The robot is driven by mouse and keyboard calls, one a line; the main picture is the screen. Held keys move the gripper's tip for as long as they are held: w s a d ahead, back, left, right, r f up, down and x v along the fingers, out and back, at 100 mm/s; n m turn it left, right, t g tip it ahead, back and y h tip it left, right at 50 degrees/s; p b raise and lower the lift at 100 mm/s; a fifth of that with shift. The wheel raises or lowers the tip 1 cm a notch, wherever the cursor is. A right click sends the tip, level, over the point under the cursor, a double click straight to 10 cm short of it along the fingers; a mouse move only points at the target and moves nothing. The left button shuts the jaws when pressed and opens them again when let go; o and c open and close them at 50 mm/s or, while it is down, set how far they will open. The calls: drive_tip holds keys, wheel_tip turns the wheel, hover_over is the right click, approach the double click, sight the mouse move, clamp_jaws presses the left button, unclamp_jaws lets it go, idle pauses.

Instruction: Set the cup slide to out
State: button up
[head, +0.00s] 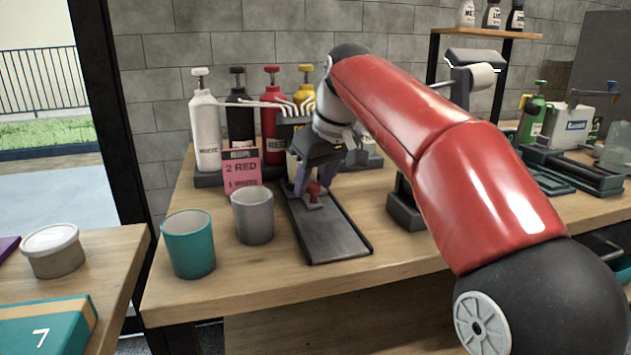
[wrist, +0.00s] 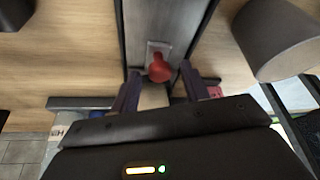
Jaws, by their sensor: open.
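The cup slide (head: 328,234) is a dark rail track lying on the wooden table. Its small carriage with a red knob (head: 314,190) sits toward the far end of the track, near the bottles. My gripper (head: 315,184) is over that end, pointing down, with its fingers on either side of the knob. In the wrist view my gripper (wrist: 165,95) is open, and the red knob (wrist: 160,68) shows just ahead of and between the purple fingers. I cannot tell whether either finger touches it. The rest of the track (wrist: 165,18) is bare.
A grey cup (head: 252,217) and a teal cup (head: 188,245) stand left of the track. Pump bottles (head: 205,125) and a pink card (head: 242,172) stand behind. A dark stand (head: 404,208) is to the right. The table in front of the track is clear.

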clamp_jaws()
idle(0.3)
drive_tip(key=s+d+b, duration=0.1)
drive_tip(key=s, duration=0.4)
drive_tip(key=s+d+b, duration=0.2)
drive_tip(key=s, duration=0.3)
drive_tip(key=s+d+b, duration=0.1)
drive_tip(key=s+b, duration=0.1)
drive_tip(key=s, duration=0.3)
drive_tip(key=shift+s+d+f, duration=0.1)
drive_tip(key=shift+s+d, duration=0.15)
drive_tip(key=shift+s, duration=0.05)
unclamp_jaws()
drive_tip(key=shift+s, duration=0.1)
